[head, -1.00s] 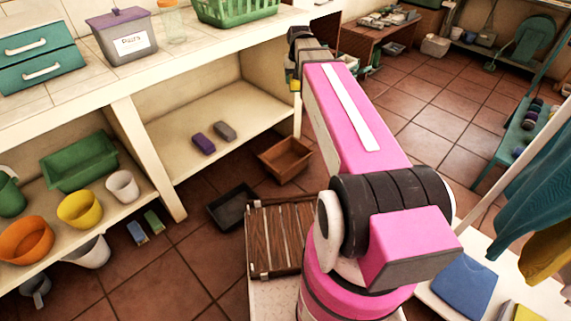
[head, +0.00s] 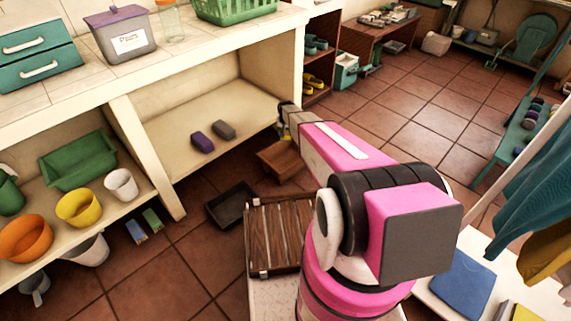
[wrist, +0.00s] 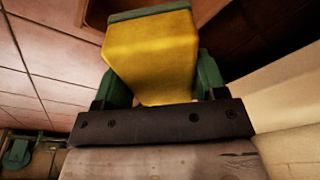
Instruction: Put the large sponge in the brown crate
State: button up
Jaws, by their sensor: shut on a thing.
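The large sponge is a thick yellow block with a dark green layer on one end; it fills the middle of the wrist view (wrist: 150,55). My gripper (wrist: 162,80) is shut on it, a green finger on each side. In the head view my gripper (head: 283,122) is low, near the open edge of the lower shelf, and the sponge is mostly hidden there. The brown crate (head: 277,160) sits on the floor just below my gripper, partly covered by my arm. I cannot tell the exact gap between sponge and crate.
A purple sponge (head: 202,142) and a grey sponge (head: 223,129) lie on the lower shelf (head: 175,110). A black tray (head: 230,205) stands on the floor left of the crate, with a slatted wooden crate (head: 280,238) nearer me. The tiled floor to the right is open.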

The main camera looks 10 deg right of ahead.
aim_at(286, 162)
jog(key=f, duration=2.1)
jog(key=shift+w+a+f, duration=0.1)
jog(key=shift+w+f, duration=0.15)
jog(key=shift+f, duration=0.15)
jog(key=shift+f, duration=0.15)
jog(key=o, duration=0.9)
notch_tip(286, 162, up, 12)
jog(key=s, duration=0.2)
jog(key=s+r, duration=1.1)
jog(key=r, duration=0.1)
jog(key=s+r+n+g, duration=0.1)
jog(key=s+r, duration=1.1)
jog(key=s+d+r+n, duration=0.1)
jog(key=s+r, duration=1.1)
jog(key=shift+s+r+g, duration=0.2)
jog(key=shift+r+g, duration=0.05)
jog(key=shift+g, duration=0.15)
